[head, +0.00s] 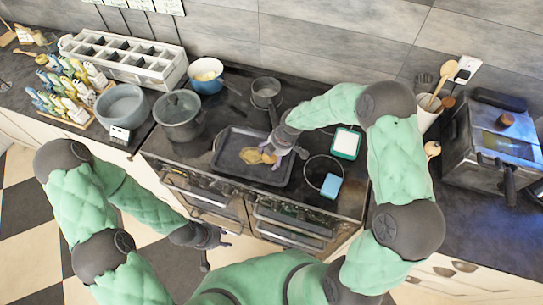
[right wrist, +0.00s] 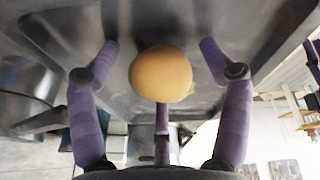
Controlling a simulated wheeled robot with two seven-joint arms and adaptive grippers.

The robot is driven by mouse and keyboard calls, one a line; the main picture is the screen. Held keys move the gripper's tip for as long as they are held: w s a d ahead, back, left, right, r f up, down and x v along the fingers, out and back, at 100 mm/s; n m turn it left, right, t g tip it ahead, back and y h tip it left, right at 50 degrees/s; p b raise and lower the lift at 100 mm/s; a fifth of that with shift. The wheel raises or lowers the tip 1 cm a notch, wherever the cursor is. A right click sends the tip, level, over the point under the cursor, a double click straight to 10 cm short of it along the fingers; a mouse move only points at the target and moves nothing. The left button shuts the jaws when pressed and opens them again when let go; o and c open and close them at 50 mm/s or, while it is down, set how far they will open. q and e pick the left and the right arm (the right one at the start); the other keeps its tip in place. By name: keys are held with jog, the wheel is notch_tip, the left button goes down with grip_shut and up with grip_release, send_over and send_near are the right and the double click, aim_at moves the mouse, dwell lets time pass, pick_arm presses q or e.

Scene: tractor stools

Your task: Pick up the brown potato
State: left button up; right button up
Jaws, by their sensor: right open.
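The brown potato (head: 252,156) lies in a dark rectangular baking tray (head: 228,172) on the stovetop. In the right wrist view the potato (right wrist: 160,74) looks rounded and yellowish tan, centred between the spread fingers. My right gripper (head: 276,156) is over the tray, at the right side of the potato, and partly covers it in the head view. Its purple fingers (right wrist: 160,80) are open, with gaps to the potato on both sides; contact with the lower finger is unclear. My left gripper (head: 218,238) hangs in front of the oven, away from the tray; its finger opening is too small to judge.
A grey pot (head: 180,118) stands left of the tray, and a small saucepan (head: 265,92) stands behind it. A green-edged white container (head: 345,143) and a pan with a blue block (head: 331,186) stand to the right. A toaster-like appliance (head: 490,150) is at far right.

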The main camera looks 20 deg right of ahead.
jog(key=c, duration=1.3)
jog(key=shift+s, duration=0.1)
